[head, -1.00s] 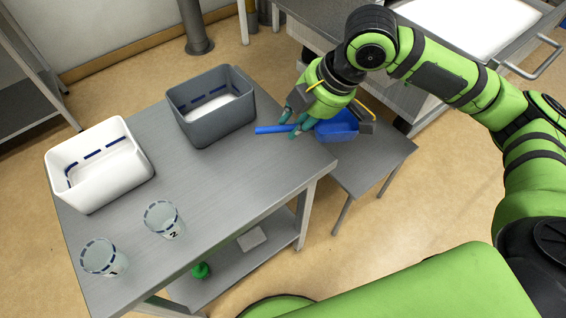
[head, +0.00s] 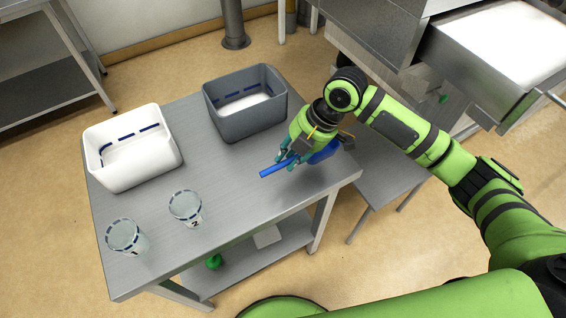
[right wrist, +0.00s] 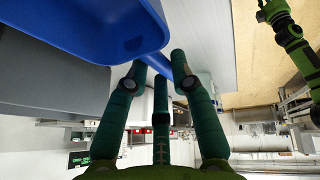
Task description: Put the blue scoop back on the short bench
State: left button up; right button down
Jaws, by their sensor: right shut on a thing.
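The blue scoop (head: 275,168) is in my right gripper (head: 290,158), which is shut on its handle. The handle points left over the grey table, and the bowl lies to the right near the table's right edge, partly hidden by the gripper. In the right wrist view the scoop's bowl (right wrist: 80,50) fills the upper left, and the green fingers of my right gripper (right wrist: 165,75) close around the handle. The short bench (head: 385,172) stands lower, just right of the table; my right arm covers part of it. My left gripper does not show.
The table (head: 240,185) carries a white bin (head: 133,170), a grey bin (head: 247,122) and two clear cups (head: 186,208), (head: 126,238). A green object (head: 214,262) is on its lower shelf. An open metal drawer (head: 470,75) juts out beyond the short bench.

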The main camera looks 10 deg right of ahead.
jog(key=shift+w+a+f, duration=0.1)
jog(key=shift+a+f, duration=0.4)
jog(key=shift+a, duration=0.35)
notch_tip(320, 180, down, 4)
jog(key=shift+r+p, duration=0.1)
jog(key=shift+p, duration=0.6)
jog(key=shift+f, duration=0.2)
jog(key=shift+f, duration=0.2)
jog(key=c, duration=1.1)
grip_release()
jog(key=shift+o, duration=0.2)
jog(key=shift+r, duration=0.15)
